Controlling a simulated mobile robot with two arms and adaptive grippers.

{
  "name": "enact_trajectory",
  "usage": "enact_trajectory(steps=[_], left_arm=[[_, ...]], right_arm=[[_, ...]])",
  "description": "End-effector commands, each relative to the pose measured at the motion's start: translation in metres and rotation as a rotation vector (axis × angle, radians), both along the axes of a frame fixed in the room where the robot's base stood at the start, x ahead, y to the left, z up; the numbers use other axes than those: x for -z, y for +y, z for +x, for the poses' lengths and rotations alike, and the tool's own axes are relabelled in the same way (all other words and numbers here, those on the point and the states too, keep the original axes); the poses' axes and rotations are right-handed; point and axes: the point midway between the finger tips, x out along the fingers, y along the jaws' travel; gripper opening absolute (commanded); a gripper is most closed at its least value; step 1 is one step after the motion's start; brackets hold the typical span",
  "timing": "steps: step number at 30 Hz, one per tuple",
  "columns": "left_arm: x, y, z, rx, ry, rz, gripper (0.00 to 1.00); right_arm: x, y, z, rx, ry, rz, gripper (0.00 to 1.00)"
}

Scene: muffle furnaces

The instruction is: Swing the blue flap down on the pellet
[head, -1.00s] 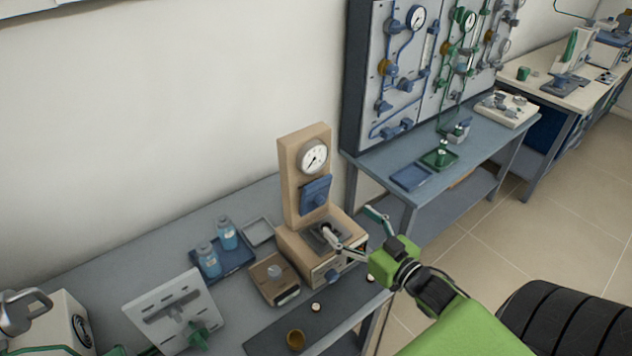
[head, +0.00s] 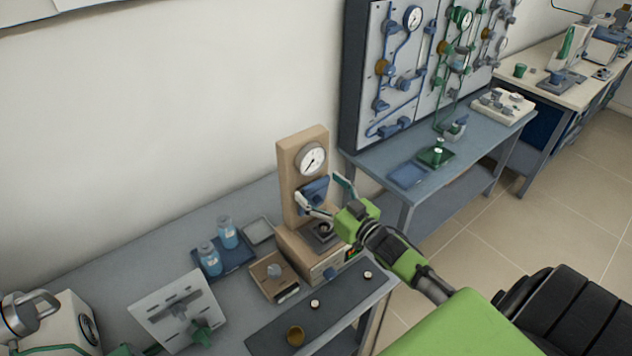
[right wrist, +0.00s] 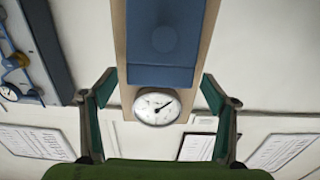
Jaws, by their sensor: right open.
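The blue flap (head: 316,188) stands raised against the wooden upright of a small press, below its round gauge (head: 311,159). In the right wrist view the flap (right wrist: 165,45) fills the top middle, above the gauge. My right gripper (head: 319,187) is open, with one finger on each side of the flap. In the right wrist view its green-lined fingers (right wrist: 158,84) stand apart, and I see no contact with the flap. A dark ring-like seat (head: 322,229) shows on the press base under the flap. I cannot make out a pellet there. My left gripper is not in view.
Left of the press are a small wooden box with a knob (head: 270,288), a blue tray (head: 238,258) with two bottles and an empty grey tray (head: 259,231).

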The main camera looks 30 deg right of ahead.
Motion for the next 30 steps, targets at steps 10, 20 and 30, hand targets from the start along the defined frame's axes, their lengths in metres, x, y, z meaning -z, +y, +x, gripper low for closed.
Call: enact_trajectory(steps=[10,20,30], left_arm=[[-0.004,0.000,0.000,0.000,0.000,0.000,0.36],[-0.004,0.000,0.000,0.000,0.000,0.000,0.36],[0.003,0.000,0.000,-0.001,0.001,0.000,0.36]], right_arm=[[0.001,0.002,0.019,-0.001,0.001,-0.001,0.79],[0.001,0.002,0.019,-0.001,0.001,0.000,0.45],[0.003,0.002,0.018,0.000,-0.016,0.001,0.23]])
